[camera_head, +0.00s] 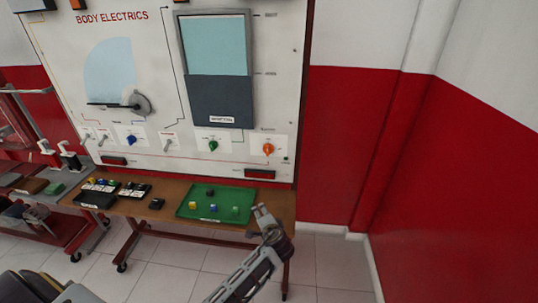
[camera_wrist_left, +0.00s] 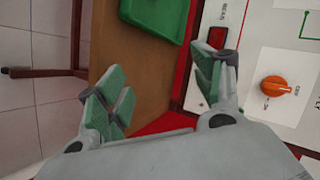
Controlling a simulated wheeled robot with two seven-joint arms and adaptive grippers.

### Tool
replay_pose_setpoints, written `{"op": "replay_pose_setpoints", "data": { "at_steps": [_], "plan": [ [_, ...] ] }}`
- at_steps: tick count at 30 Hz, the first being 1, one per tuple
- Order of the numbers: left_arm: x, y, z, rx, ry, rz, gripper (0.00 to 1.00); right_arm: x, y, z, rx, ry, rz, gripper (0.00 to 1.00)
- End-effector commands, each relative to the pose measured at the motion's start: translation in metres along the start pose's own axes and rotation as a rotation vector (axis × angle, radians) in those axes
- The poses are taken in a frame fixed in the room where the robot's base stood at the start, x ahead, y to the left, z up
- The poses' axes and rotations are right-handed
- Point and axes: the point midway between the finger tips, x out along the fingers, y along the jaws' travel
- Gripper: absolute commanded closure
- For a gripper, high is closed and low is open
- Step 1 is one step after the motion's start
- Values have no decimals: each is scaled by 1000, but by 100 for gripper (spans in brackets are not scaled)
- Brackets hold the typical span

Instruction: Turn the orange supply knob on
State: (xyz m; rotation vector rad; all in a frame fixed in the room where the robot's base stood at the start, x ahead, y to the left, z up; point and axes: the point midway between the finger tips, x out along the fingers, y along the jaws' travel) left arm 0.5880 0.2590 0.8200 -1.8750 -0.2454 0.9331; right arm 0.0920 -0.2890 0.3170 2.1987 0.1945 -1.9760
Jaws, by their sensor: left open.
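The orange supply knob (camera_head: 268,149) sits on a white plate at the lower right of the body electrics panel (camera_head: 155,60). In the left wrist view the orange knob (camera_wrist_left: 274,86) is at the right, beside and outside my fingers. My left gripper (camera_head: 262,212) is over the right end of the table, below the knob in the head view and apart from it. In the left wrist view the left gripper (camera_wrist_left: 160,95) is open with nothing between its fingers. My right gripper is not in view.
A green tray (camera_head: 244,192) with small coloured blocks lies on the brown table (camera_head: 165,203). Black trays (camera_head: 98,199) lie further left. A green knob (camera_head: 213,146) and a blue knob (camera_head: 130,140) are left of the orange one. A red-and-white wall (camera_head: 345,150) stands at the right.

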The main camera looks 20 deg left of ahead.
Motion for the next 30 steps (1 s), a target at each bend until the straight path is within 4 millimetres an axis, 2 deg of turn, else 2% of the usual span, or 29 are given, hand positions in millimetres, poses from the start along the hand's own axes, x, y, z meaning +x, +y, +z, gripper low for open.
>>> {"op": "replay_pose_setpoints", "data": {
  "at_steps": [9, 15, 21, 30],
  "plan": [
    [-12, -91, -75, 156, 58, -318, 33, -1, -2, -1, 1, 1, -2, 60],
    [-26, -130, -108, 227, 73, -468, 33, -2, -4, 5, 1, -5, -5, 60],
    [-32, -141, -118, 249, 77, -516, 33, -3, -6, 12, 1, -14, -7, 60],
    [-32, -141, -117, 249, 77, -515, 33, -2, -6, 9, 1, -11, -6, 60]
  ]
}}
